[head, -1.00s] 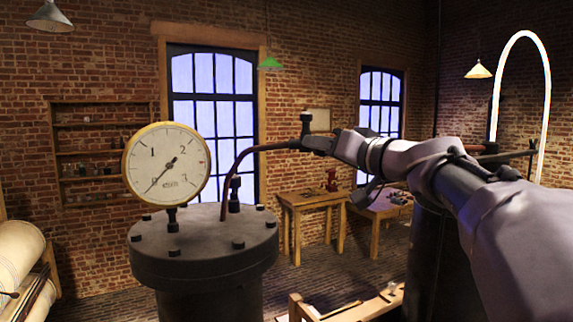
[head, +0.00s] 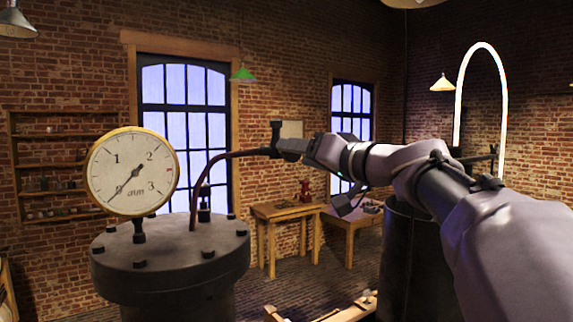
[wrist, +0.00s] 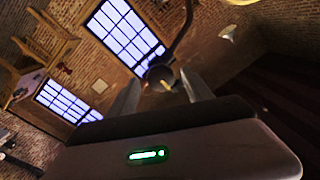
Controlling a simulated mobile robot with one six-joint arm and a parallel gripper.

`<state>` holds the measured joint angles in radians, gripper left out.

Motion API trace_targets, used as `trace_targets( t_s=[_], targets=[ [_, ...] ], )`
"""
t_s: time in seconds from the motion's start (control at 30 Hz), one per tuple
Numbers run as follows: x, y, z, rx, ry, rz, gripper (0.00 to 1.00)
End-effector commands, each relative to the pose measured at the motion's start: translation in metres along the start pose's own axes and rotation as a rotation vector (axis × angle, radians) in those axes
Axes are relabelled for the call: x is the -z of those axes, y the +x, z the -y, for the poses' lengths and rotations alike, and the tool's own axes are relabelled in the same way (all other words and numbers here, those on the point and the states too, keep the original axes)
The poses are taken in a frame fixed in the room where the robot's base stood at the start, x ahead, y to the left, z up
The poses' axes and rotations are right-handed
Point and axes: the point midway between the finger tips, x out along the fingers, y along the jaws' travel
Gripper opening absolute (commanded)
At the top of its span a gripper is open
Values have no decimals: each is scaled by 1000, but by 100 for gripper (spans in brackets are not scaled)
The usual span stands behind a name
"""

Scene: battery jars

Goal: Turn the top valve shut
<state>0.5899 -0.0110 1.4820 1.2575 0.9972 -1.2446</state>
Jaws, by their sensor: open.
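The top valve (head: 277,130) is a small dark upright piece at the end of the thin copper-brown pipe (head: 212,168), which curves up from the jar lid (head: 170,252). My gripper (head: 288,148) comes from the right and is right at the valve. In the wrist view, my gripper (wrist: 161,76) is open. Its two fingers stand apart on either side of a dark round valve part (wrist: 160,73), with the pipe rising beyond it. I cannot tell whether the fingers touch it.
A round brass-rimmed gauge (head: 131,171) stands on the lid left of the pipe. A dark cylinder (head: 409,255) stands under my arm. Wooden tables (head: 285,215) and shelves (head: 52,165) are at the back wall. A glowing white arch (head: 481,60) is at right.

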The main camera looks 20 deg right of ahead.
Motion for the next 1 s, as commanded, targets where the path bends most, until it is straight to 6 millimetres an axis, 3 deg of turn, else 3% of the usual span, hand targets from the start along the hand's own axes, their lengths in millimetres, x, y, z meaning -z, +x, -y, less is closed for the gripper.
trace_targets(
  t_s=[0.3, 0.5, 0.67, 1.0],
  targets=[
    [-4, -93, -3, -5, -2, -4, 59],
    [-2, -133, -2, -4, -1, -2, 59],
    [-1, -144, -1, 0, 0, -1, 59],
    [-1, -144, 0, 0, 0, 0, 59]
  ],
)
